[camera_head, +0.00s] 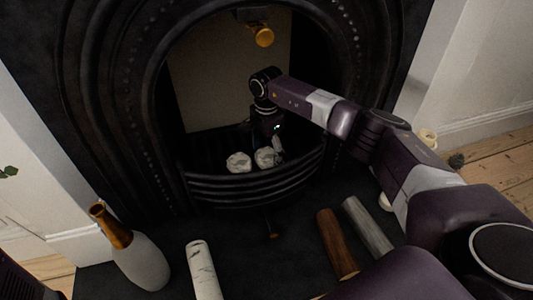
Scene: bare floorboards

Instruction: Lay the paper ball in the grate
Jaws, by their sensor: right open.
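The black grate (250,188) is a curved set of bars across the front of the fireplace opening. Two crumpled white paper balls lie in it side by side, a left paper ball (238,162) and a right paper ball (265,158). My right arm reaches in from the right. My right gripper (274,150) points down into the grate, just above and behind the right paper ball. It is open; its fingers are small and partly hidden, and I cannot tell whether they touch the ball. My left gripper is not in view.
On the dark hearth stand or lie a white and gold vase (143,262), a white birch-like log (203,270), a brown log (336,243) and a grey log (367,226). A brass knob (264,37) hangs in the upper opening. The black arch surrounds the arm.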

